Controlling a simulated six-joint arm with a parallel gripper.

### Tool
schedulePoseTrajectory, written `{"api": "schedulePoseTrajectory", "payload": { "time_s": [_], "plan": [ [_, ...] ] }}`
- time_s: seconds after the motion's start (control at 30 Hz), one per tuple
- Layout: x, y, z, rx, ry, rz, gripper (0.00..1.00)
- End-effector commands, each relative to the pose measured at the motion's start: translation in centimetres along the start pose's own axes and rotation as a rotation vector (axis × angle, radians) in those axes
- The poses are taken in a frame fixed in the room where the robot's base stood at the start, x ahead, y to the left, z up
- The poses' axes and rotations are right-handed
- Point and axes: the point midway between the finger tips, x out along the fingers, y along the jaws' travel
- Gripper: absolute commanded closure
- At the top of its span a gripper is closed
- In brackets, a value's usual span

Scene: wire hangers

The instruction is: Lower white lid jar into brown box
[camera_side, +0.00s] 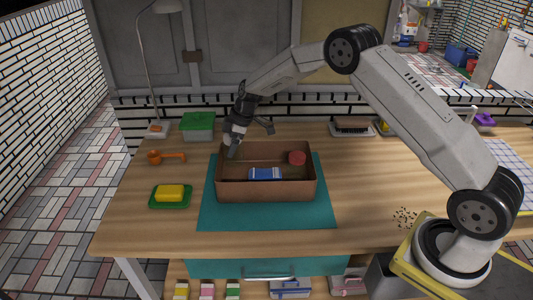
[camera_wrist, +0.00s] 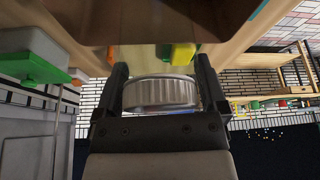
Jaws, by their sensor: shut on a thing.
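My gripper (camera_side: 233,148) is at the back left corner of the brown box (camera_side: 266,190), pointing down and slightly tilted. In the wrist view my gripper (camera_wrist: 160,80) has its two fingers on either side of the white lid jar (camera_wrist: 162,92), shut on it. The jar's ridged white lid faces the camera, and its body is mostly hidden. In the side view the jar is hard to make out at the gripper. The open box sits on a teal mat (camera_side: 225,216) and holds a blue and white item (camera_side: 265,174) and a red round item (camera_side: 297,158).
A green-lidded container (camera_side: 198,126) stands behind left of the box. An orange scoop (camera_side: 167,156) and a yellow block (camera_side: 170,192) on a green tray lie left. A brush-like item (camera_side: 352,128) lies back right. The table right of the mat is mostly clear.

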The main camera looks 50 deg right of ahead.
Motion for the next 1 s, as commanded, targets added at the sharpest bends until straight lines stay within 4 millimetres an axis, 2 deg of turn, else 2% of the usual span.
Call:
{"api": "schedulePoseTrajectory", "payload": {
  "time_s": [0.7,1.0],
  "plan": [
    [2.3,0.0,0.9,0.001,0.001,0.0,0.78],
    [2.6,0.0,1.0,0.0,0.001,0.001,0.78]
  ]
}}
